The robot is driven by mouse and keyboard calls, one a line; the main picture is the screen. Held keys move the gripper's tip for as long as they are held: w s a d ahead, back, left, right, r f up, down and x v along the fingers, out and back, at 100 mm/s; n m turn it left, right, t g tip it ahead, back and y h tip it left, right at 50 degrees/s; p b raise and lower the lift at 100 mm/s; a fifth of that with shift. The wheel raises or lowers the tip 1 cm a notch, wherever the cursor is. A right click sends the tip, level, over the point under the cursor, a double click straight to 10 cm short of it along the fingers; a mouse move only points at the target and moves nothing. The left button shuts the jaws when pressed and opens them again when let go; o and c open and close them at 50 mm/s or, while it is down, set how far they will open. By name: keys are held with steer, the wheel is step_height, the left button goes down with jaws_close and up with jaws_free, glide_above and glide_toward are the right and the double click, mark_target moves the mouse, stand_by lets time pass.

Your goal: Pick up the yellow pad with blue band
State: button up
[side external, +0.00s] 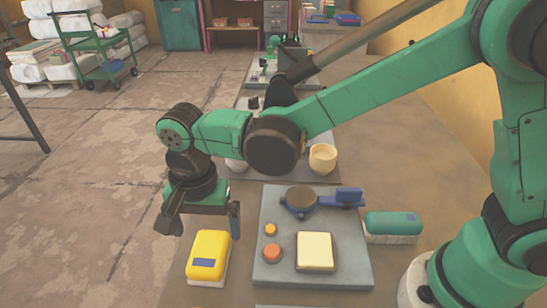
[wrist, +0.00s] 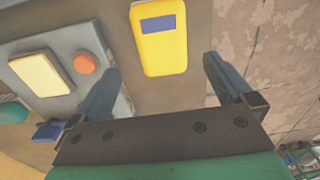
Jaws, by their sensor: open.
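The yellow pad with a blue band (side external: 209,252) lies on the table near its left edge, left of the grey press plate. It has a yellow top, a pale lower part and a small blue patch. My gripper (side external: 197,229) is open and empty, above and just behind the pad in the side view. In the wrist view the pad (wrist: 158,40) lies beyond the fingertips, roughly in line with the gap between the two fingers (wrist: 162,75).
The grey press plate (side external: 264,270) carries a cream square pad (side external: 315,251), orange buttons (side external: 271,252), a dark round part (side external: 300,201) and a blue handle (side external: 348,196). A green-topped brush-like block (side external: 393,224) lies right of it. A cream cup (side external: 322,158) stands behind. The table edge is close on the left.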

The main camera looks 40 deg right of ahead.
mark_target(207, 250)
steer(key=shift+s+a+f, duration=0.1)
steer(key=shift+a+f, duration=0.3)
steer(key=shift+f, duration=2.75)
steer(key=c, duration=1.2)
steer(key=shift+r, duration=0.1)
step_height(207, 250, up, 20)
steer(key=shift+f, duration=0.1)
